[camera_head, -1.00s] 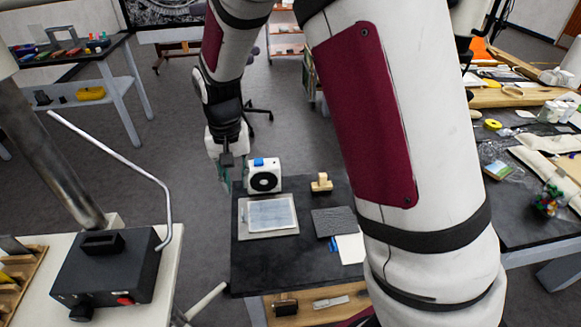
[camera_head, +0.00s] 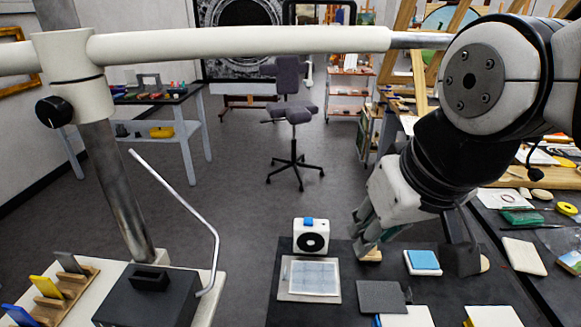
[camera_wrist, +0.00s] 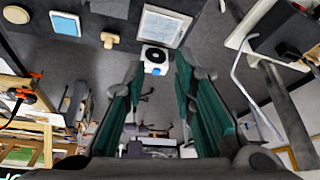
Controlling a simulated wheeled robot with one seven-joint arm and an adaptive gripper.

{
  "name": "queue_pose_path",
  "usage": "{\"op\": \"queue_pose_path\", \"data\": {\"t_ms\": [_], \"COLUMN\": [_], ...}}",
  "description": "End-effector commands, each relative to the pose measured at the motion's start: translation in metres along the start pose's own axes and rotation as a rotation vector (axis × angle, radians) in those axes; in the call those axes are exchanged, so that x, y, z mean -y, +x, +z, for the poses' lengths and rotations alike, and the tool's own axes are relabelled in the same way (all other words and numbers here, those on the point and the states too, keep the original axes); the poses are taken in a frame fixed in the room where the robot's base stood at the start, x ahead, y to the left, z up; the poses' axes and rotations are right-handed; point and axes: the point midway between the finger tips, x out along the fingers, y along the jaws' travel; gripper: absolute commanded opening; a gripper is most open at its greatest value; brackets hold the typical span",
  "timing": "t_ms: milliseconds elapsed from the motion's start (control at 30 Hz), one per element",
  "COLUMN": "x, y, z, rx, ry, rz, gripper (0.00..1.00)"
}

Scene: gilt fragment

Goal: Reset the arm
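My arm comes in from the right in the head view, its wrist bent downward. My gripper (camera_head: 366,232) hangs above the back edge of the dark table (camera_head: 262,318). It is right of the small white box with a round black grille (camera_head: 311,236). In the wrist view, the two green-padded fingers of my gripper (camera_wrist: 161,64) are spread apart with nothing between them. The white box (camera_wrist: 155,59) shows beyond the fingertips.
A framed pale sheet (camera_head: 314,277), a dark grey pad (camera_head: 381,297) and a blue-topped white block (camera_head: 424,261) lie on the table. At the left stand a black device (camera_head: 150,298) with a bent metal rod and a pole with a white crossbar (camera_head: 240,43). An office chair (camera_head: 293,115) stands behind.

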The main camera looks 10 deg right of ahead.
Motion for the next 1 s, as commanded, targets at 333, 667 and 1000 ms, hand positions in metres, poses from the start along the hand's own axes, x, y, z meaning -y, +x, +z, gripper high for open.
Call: {"op": "queue_pose_path", "data": {"t_ms": [333,667,1000], "x": [-0.003,-0.003,-0.003], "y": [-0.008,-0.008,-0.008], "z": [0.016,0.016,0.015], "rx": [-0.032,-0.032,-0.032], "ry": [-0.022,-0.021,-0.021], "rz": [0.009,0.008,0.008], "gripper": [0.25,0.25,0.25]}}
